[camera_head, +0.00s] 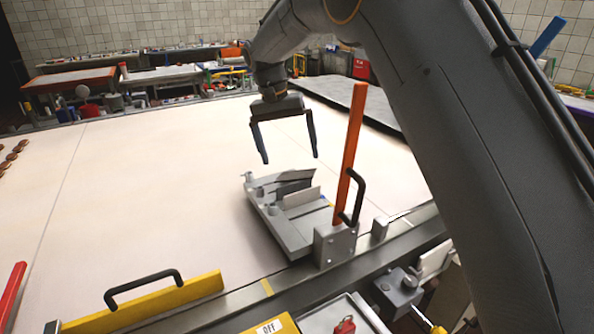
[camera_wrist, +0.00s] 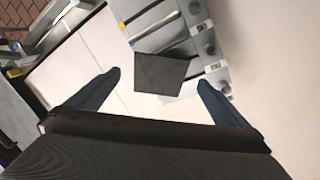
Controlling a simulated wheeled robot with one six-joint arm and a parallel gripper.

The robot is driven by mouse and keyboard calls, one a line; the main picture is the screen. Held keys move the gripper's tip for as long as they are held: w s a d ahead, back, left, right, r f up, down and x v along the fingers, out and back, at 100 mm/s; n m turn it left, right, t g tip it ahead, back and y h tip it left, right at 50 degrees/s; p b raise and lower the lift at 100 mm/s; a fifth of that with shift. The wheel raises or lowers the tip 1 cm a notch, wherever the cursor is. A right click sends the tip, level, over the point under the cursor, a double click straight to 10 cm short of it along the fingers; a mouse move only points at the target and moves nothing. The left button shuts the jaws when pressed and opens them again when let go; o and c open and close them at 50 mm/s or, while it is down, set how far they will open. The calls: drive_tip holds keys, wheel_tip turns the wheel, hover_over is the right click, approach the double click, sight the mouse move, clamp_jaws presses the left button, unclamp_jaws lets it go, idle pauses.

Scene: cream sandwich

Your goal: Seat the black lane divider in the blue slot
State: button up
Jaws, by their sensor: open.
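My gripper (camera_head: 290,158) is open and empty, above the white table and just behind the grey fixture (camera_head: 275,222). A dark plate, which looks like the black lane divider (camera_head: 294,186), sits tilted on the fixture beside a pale upright plate (camera_head: 302,197). In the wrist view the dark plate (camera_wrist: 160,73) lies in line with the gap between my fingertips (camera_wrist: 159,80), apart from both. The fixture (camera_wrist: 190,28) there shows parallel lanes and round knobs. I cannot make out the blue slot clearly in either view.
An upright orange bar (camera_head: 351,150) with a black handle stands on the rail (camera_head: 290,285) right of the fixture. A yellow bar (camera_head: 150,304) with a black handle lies at front left. The table (camera_head: 150,180) left of the fixture is clear.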

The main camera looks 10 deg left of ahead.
sight(294, 177)
drive_tip(key=shift+p+x, duration=1.55)
drive_tip(key=shift+x, duration=1.85)
drive_tip(key=shift+s+r, duration=0.1)
drive_tip(key=c, duration=1)
